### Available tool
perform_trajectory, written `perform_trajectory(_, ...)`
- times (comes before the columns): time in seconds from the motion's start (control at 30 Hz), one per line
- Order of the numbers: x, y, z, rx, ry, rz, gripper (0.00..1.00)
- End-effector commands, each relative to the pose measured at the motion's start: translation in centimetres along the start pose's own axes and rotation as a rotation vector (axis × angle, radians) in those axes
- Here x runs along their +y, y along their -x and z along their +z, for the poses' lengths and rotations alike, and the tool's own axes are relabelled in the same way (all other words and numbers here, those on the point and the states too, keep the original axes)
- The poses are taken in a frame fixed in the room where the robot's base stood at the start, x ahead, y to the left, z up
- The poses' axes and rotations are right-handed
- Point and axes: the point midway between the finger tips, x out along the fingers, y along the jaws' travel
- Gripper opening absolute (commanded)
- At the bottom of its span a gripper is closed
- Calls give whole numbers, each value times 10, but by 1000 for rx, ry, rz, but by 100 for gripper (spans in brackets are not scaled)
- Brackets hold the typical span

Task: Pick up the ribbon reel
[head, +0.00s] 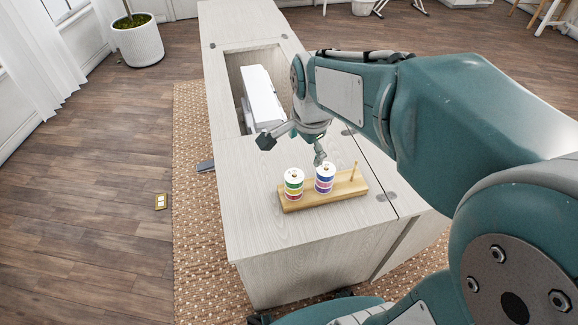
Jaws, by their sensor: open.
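Two upright stacks of banded reels stand on a wooden stand on the cabinet top. The left reel stack (293,186) has a white top with green, yellow and red bands. The right reel stack (325,180) has a white top with blue, red and purple bands. I cannot tell how many separate reels each holds. The wooden stand (346,190) has a bare peg (354,171) at its right end. My gripper (292,150) is open and appears empty. Its fingers are spread above and behind the stacks, one finger appearing close to the right stack; contact cannot be told.
The pale wood cabinet (255,210) has an open well with a white sewing machine (261,97) behind my gripper. The cabinet top left of the stand is clear. A woven rug (195,245) lies below. A potted plant (138,42) stands far left.

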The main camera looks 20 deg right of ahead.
Motion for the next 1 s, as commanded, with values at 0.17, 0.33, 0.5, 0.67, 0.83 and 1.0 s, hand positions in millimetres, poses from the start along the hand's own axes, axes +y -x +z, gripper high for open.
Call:
perform_trajectory(0.17,-23,-34,-10,-19,-273,73,100)
perform_trajectory(0.33,-41,-66,-17,-15,-527,138,100)
perform_trajectory(0.5,-52,-89,-17,-1,-695,181,100)
perform_trajectory(0.67,-54,-100,-18,4,-750,194,100)
perform_trajectory(0.83,-49,-127,-16,4,-752,197,100)
perform_trajectory(1.0,-45,-147,-16,3,-752,194,100)
